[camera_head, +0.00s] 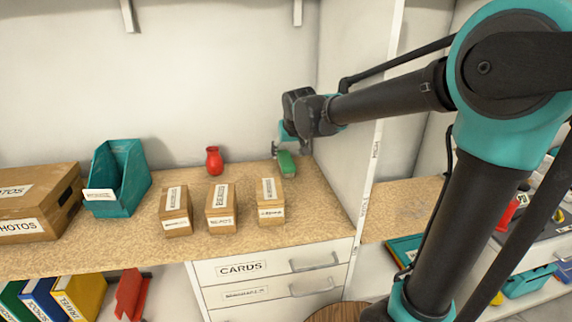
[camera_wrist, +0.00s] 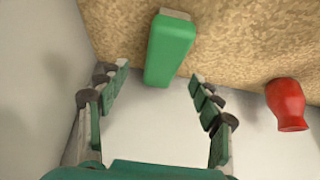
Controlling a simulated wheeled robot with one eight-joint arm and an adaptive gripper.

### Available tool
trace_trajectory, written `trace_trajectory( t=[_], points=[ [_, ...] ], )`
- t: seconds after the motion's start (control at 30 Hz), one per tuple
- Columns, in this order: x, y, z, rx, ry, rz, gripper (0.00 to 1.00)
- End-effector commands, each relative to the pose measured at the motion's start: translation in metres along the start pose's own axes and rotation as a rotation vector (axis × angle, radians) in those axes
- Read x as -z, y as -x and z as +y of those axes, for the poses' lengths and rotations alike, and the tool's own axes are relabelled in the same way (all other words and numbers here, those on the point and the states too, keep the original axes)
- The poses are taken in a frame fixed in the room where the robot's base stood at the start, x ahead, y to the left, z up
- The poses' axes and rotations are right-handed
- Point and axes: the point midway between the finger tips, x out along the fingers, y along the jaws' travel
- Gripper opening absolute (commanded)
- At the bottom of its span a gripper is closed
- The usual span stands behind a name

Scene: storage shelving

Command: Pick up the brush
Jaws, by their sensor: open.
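The brush (camera_head: 286,163) is a green block on the speckled shelf, at the back right near the side panel. In the wrist view the green brush (camera_wrist: 169,50) lies ahead of the fingertips, with a pale end at its far side. My gripper (camera_head: 290,149) is just above and behind the brush in the head view, pointing down. In the wrist view my gripper (camera_wrist: 158,77) is open and empty, its two fingers apart, with the brush's near end lined up with the gap between them. Whether a finger touches the brush cannot be told.
A red vase (camera_head: 214,161) stands left of the brush; it also shows in the wrist view (camera_wrist: 287,105). Several small labelled boxes (camera_head: 221,208) stand nearer the front. A teal bin (camera_head: 118,178) is farther left. A white side panel (camera_head: 345,120) rises close on the right.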

Motion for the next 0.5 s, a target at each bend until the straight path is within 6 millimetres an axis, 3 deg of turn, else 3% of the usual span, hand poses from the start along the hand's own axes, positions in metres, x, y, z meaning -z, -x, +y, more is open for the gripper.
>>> trace_trajectory(
  t=[0.5],
  points=[
    [-0.001, -0.051, -0.003, 0.0, -0.001, 0.0, 0.66]
  ],
)
